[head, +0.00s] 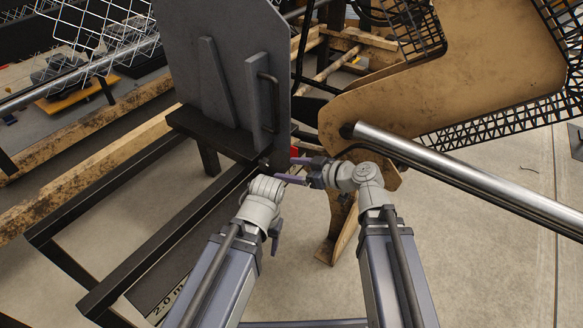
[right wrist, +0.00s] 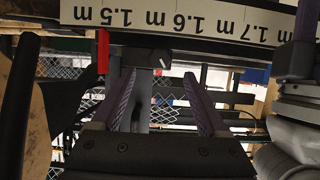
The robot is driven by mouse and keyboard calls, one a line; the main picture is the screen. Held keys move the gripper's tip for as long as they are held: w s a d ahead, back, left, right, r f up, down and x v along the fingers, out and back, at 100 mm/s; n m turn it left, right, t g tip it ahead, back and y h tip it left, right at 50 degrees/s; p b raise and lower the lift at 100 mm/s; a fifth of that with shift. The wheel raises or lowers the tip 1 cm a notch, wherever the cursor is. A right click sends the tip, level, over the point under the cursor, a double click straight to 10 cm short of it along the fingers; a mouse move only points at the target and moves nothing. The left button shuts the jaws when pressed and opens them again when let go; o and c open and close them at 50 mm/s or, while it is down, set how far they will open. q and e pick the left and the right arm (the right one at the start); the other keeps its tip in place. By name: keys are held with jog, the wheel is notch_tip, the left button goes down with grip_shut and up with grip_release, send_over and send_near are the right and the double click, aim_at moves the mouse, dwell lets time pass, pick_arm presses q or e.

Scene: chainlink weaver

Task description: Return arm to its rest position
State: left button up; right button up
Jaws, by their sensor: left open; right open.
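My right gripper (head: 295,170) points left in the head view, just right of the foot of the grey upright plate (head: 240,70). Its two purple fingers are apart, with nothing held between them. In the right wrist view the open fingers (right wrist: 160,80) flank a gap, with a grey metal part (right wrist: 146,56) beyond it. My left gripper (head: 276,232) is lower, below the plate's black base ledge (head: 215,135). Only a little of its purple fingers shows past the wrist, and no object is seen in it.
A steel roller tube (head: 470,180) runs close to the right of my right arm, below a worn tan machine panel (head: 450,95). A black frame (head: 130,220) stands at left. A ruler strip (right wrist: 190,20) and red marker (right wrist: 103,50) show in the wrist view. Concrete floor (head: 490,270) is clear at lower right.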

dwell(0.3)
jog(key=s+d+f+m+g+h, duration=0.3)
jog(key=s+d+f+m+h, duration=0.15)
jog(key=d+f, duration=0.25)
jog(key=s+d+f+m+g+h, duration=0.4)
jog(key=d+f+m+h, duration=0.2)
jog(key=d+f, duration=0.1)
jog(key=s+a+r+n+g+h+p, duration=0.15)
jog(key=s+a+r+n+p, duration=0.35)
jog(key=a+r+p, duration=0.55)
notch_tip(320, 180, up, 38)
jog(key=s+m+p, duration=0.1)
jog(key=p, duration=3.6)
jog(key=shift+s+d+r+p, duration=0.15)
jog(key=shift+s+d+p, duration=0.1)
jog(key=shift+s+p, duration=0.1)
jog(key=shift+m+t, duration=0.25)
